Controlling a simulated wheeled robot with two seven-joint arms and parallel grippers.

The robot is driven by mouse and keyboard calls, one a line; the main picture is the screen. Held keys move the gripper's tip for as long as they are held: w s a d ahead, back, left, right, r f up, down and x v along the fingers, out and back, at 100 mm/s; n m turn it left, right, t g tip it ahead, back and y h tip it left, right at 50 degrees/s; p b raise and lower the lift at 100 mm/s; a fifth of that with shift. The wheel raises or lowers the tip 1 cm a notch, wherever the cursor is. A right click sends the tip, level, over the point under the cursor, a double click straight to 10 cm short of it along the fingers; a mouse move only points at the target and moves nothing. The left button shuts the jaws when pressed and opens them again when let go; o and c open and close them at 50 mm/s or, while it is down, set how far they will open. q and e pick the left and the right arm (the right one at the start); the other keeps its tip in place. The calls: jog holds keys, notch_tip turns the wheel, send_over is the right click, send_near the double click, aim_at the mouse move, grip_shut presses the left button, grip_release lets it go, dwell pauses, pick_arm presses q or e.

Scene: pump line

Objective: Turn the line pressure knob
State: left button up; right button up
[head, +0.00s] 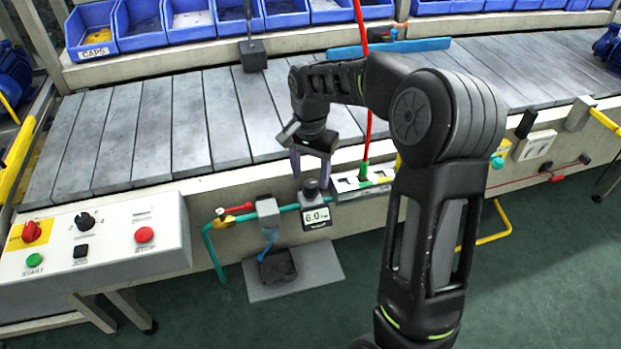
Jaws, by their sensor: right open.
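The line pressure knob (311,187) is a small black knob on top of the pressure regulator (316,217), whose display reads about 6.0. The regulator sits on a teal pipe at the front of the conveyor. My right gripper (310,176) points down just above the knob, its two purplish fingers open and apart. The fingertips appear near the knob's top, one to each side; I cannot tell whether they touch it. My left gripper is not in view.
A control box (95,242) with buttons and a red knob stands at the left. A red-handled valve (233,210) is left of the regulator. A red hose (367,110) rises from a green fitting at the right. Blue bins (135,42) line the back.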

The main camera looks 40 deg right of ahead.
aim_at(311, 183)
notch_tip(311, 183, up, 5)
jog(key=shift+r, duration=0.15)
dwell(0.6)
